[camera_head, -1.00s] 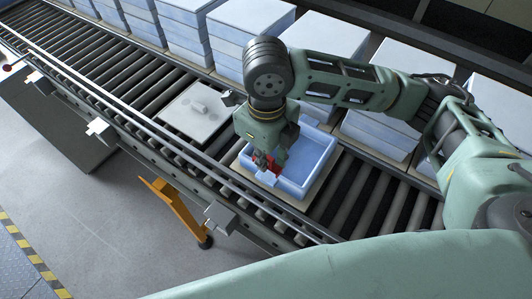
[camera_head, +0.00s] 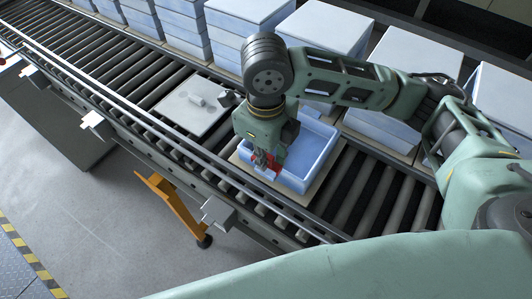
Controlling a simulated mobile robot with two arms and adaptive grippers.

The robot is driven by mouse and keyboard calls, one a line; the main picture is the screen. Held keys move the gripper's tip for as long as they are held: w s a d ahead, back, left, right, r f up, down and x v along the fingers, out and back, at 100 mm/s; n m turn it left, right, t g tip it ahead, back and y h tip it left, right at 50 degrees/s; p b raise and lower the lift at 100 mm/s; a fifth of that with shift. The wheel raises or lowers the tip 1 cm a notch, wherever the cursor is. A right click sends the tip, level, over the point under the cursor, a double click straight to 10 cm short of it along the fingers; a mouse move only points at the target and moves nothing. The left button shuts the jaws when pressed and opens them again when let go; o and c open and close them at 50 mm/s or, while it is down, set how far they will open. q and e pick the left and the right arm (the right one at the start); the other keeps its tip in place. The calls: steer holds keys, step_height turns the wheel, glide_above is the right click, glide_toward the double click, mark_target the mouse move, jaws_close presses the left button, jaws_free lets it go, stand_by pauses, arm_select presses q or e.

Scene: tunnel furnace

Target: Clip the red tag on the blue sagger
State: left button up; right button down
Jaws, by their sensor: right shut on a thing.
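The blue sagger (camera_head: 318,150) is an open light-blue box on a tan board (camera_head: 305,201) on the roller conveyor. My right gripper (camera_head: 266,166) reaches down over the sagger's near-left side. It is shut on the red tag (camera_head: 274,172), of which only a small part shows. The tag is at the sagger's near wall; I cannot tell whether it sits on the rim or is just held against it. My right arm hides the sagger's left part. My left gripper is not in view.
A grey plate (camera_head: 193,112) with a small knob lies on the rollers left of the sagger. Stacked blue saggers (camera_head: 330,30) line the back. A metal rail (camera_head: 165,130) runs along the conveyor's near edge. Bare rollers (camera_head: 375,200) lie to the right.

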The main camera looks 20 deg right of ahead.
mark_target(266, 172)
steer(key=shift+w+p, duration=0.1)
steer(key=shift+p, duration=0.25)
steer(key=shift+f, duration=0.15)
steer(key=shift+f+b, duration=0.5)
steer(key=shift+f, duration=0.35)
steer(key=shift+f+b, duration=0.35)
steer(key=shift+f, duration=0.4)
steer(key=shift+f, duration=0.25)
